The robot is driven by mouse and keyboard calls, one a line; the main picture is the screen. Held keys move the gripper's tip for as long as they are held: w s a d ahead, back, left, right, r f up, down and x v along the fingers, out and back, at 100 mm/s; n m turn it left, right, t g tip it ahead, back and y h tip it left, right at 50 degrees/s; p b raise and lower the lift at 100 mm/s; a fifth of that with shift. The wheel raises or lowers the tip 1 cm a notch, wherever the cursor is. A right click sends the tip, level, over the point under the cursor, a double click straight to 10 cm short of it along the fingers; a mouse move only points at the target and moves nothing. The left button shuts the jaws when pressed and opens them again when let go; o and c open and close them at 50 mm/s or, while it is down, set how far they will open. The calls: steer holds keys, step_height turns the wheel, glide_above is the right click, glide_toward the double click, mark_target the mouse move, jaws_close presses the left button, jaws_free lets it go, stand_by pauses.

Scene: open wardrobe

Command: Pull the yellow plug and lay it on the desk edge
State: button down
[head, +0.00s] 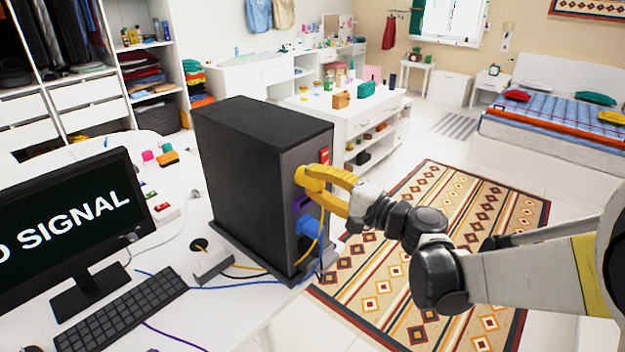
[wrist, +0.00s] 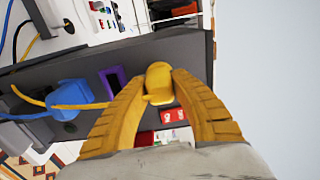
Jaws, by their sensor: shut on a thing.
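My gripper (head: 308,180) reaches from the right to the back panel of the black computer tower (head: 250,150) on the white desk (head: 225,312). In the wrist view its yellow fingers (wrist: 160,84) are shut on the yellow plug (wrist: 158,80), at the panel. I cannot tell whether the plug is still seated in its socket. A yellow cable (wrist: 80,106) runs left across a blue plug (wrist: 72,96).
A purple port (head: 301,202) and the blue plug (head: 308,226) are below my fingers; a red part (head: 324,155) is above.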

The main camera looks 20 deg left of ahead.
steer(key=shift+d, duration=0.15)
steer(key=shift+s+d, duration=0.15)
steer(key=shift+d, duration=0.1)
steer(key=shift+v, duration=0.75)
stand_by(0.9)
steer(key=shift+b+v, duration=0.3)
steer(key=shift+v, duration=1.7)
steer(key=shift+a, duration=0.1)
